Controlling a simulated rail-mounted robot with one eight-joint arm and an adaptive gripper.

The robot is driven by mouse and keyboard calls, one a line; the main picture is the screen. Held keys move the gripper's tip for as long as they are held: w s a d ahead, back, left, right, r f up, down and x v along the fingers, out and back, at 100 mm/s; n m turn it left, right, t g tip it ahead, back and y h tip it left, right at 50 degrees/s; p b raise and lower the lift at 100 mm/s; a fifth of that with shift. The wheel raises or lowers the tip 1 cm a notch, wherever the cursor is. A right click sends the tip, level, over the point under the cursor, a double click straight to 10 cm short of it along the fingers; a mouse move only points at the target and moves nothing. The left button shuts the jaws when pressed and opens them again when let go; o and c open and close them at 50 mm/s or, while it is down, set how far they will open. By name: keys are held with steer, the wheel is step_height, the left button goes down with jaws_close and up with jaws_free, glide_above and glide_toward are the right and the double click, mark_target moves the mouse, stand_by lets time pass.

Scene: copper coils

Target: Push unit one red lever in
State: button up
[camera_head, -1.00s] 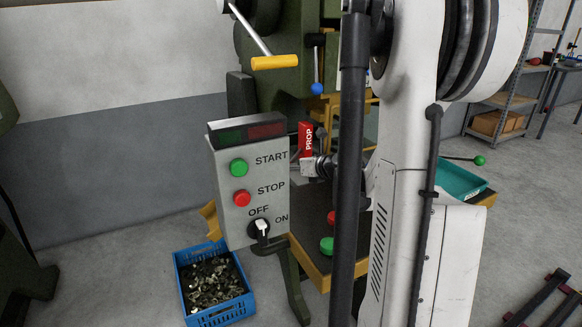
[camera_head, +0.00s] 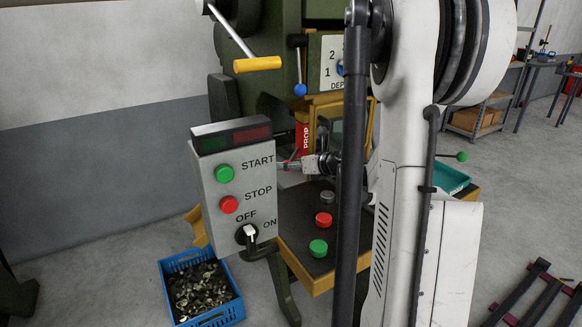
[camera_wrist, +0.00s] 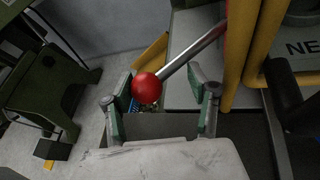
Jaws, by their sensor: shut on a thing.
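The red lever shows in the wrist view as a red ball knob (camera_wrist: 147,88) on a bare metal rod (camera_wrist: 190,52) that runs up to the right. My gripper (camera_wrist: 163,103) has its green-padded fingers on either side of the knob end and is shut on the lever; the exact contact on the pads is hard to see. In the head view my gripper (camera_head: 292,164) is beside the machine, just right of the control box. The lever is too small and too covered there to make out clearly.
A control box (camera_head: 208,192) with START, STOP and an OFF/ON switch stands close left of my gripper. A red PROP block (camera_head: 303,138) is just behind it. Buttons sit on the dark table (camera_head: 290,215). A blue crate (camera_head: 165,282) of metal pieces is on the floor.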

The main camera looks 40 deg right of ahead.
steer(key=shift+d+r, duration=0.1)
steer(key=shift+d, duration=0.1)
steer(key=o, duration=1.7)
steer(key=shift+s, duration=0.1)
steer(key=v, duration=1.1)
steer(key=shift+s+r, duration=0.2)
steer(key=shift+s, duration=0.15)
